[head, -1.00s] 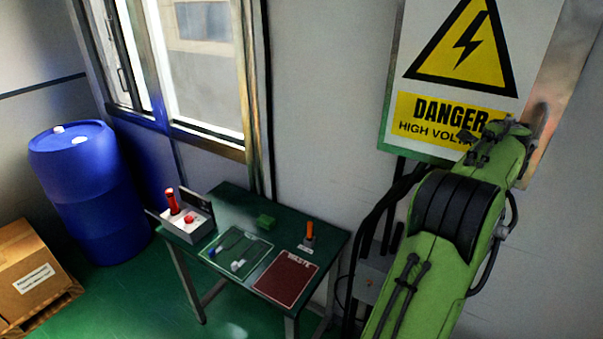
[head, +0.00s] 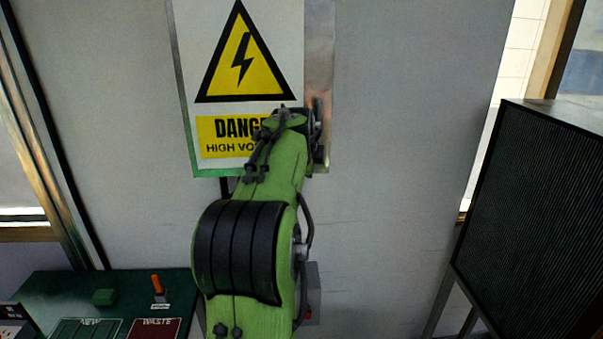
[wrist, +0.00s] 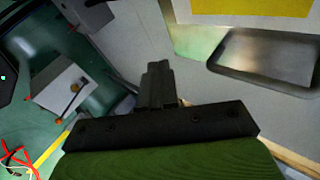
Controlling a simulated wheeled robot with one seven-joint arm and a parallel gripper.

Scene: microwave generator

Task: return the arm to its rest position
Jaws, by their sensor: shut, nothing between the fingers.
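My gripper (wrist: 158,82) shows in the wrist view as two black fingers pressed together, with nothing between them. In the head view my green arm rises through the middle of the picture, bent at a black ribbed joint. Its upper end overlaps the lower right part of the danger sign (head: 238,60). The fingers cannot be made out in the head view. Whether the arm touches the wall or sign cannot be told.
A dark ribbed cabinet (head: 535,220) stands at right. Wall between sign and cabinet is bare.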

